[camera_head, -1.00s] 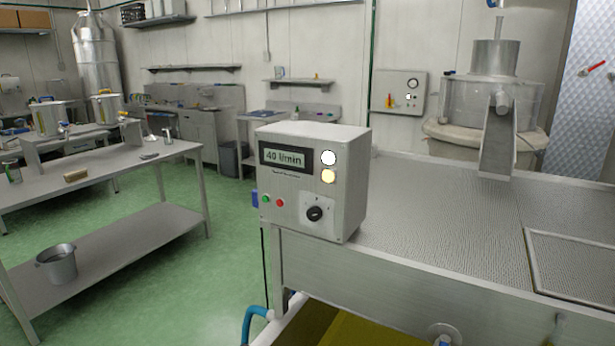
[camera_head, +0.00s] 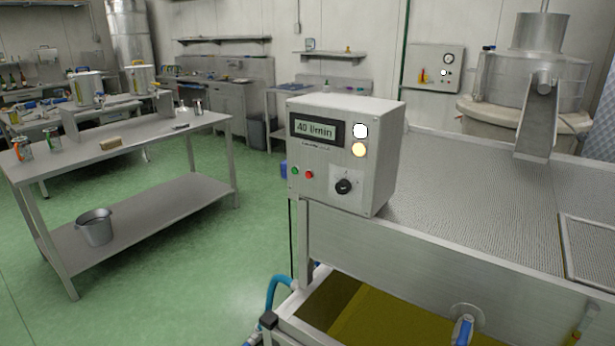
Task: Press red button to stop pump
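The pump control box (camera_head: 383,150) is a grey metal box at the corner of a steel-topped machine, in the middle of the head view. Its display (camera_head: 316,129) reads 40 l/min. The small red button (camera_head: 309,175) is low on the front, just right of a green button (camera_head: 294,171) and left of a black rotary knob (camera_head: 344,186). Nothing covers the red button. Neither of my grippers shows in the head view.
The steel machine top (camera_head: 460,205) extends right of the box, above a tank of yellow-green liquid (camera_head: 385,320). A blue hose (camera_head: 277,290) hangs below the box. A steel table (camera_head: 160,139) with a bucket (camera_head: 95,227) stands left; green floor (camera_head: 235,255) lies free between.

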